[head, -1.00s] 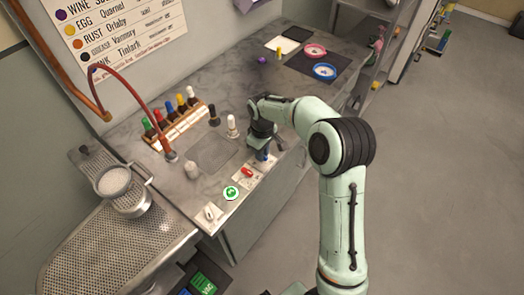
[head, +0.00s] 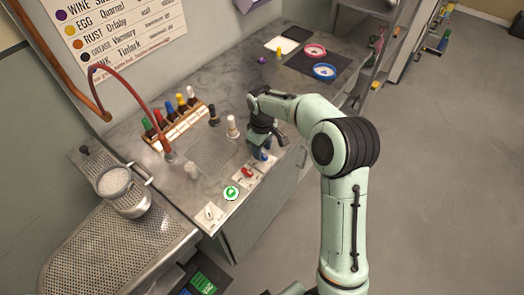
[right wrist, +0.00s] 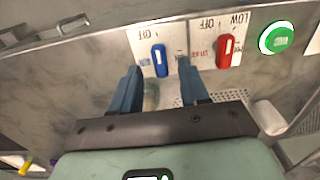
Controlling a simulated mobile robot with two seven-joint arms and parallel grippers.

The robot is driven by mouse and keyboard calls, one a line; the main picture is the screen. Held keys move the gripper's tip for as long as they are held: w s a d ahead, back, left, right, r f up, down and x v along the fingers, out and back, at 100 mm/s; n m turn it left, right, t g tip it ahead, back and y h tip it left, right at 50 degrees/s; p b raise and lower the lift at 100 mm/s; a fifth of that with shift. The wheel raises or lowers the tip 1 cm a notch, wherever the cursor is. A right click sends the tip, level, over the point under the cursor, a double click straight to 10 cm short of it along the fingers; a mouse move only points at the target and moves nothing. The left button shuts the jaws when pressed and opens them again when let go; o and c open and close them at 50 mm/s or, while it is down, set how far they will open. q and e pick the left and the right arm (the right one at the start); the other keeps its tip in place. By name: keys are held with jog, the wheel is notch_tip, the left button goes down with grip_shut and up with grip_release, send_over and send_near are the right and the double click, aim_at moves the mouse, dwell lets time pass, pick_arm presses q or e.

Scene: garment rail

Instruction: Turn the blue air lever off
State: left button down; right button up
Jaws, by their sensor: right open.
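The blue lever (right wrist: 160,60) stands on a white plate with an OFF label, upright in the right wrist view. It partly shows in the head view (head: 263,156), below my gripper. My right gripper (right wrist: 161,84) is open and empty. Its two blue-grey fingers point at the panel, one to each side of the blue lever's line. The lever's near end lies around the fingertip level; I cannot tell whether they touch. In the head view my right gripper (head: 259,141) hangs over the counter's front edge. My left gripper is not in view.
Beside the blue lever are a red lever (right wrist: 226,51) and a green button (right wrist: 276,38). A white switch (head: 209,213) sits farther along the edge. Bottles in a rack (head: 180,125), a white-topped bottle (head: 232,127) and a perforated plate (head: 211,152) are behind.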

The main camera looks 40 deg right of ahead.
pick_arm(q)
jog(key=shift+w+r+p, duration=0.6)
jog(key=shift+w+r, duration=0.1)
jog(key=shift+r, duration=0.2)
pick_arm(e)
notch_tip(320, 180, up, 11)
jog(key=shift+r, duration=0.15)
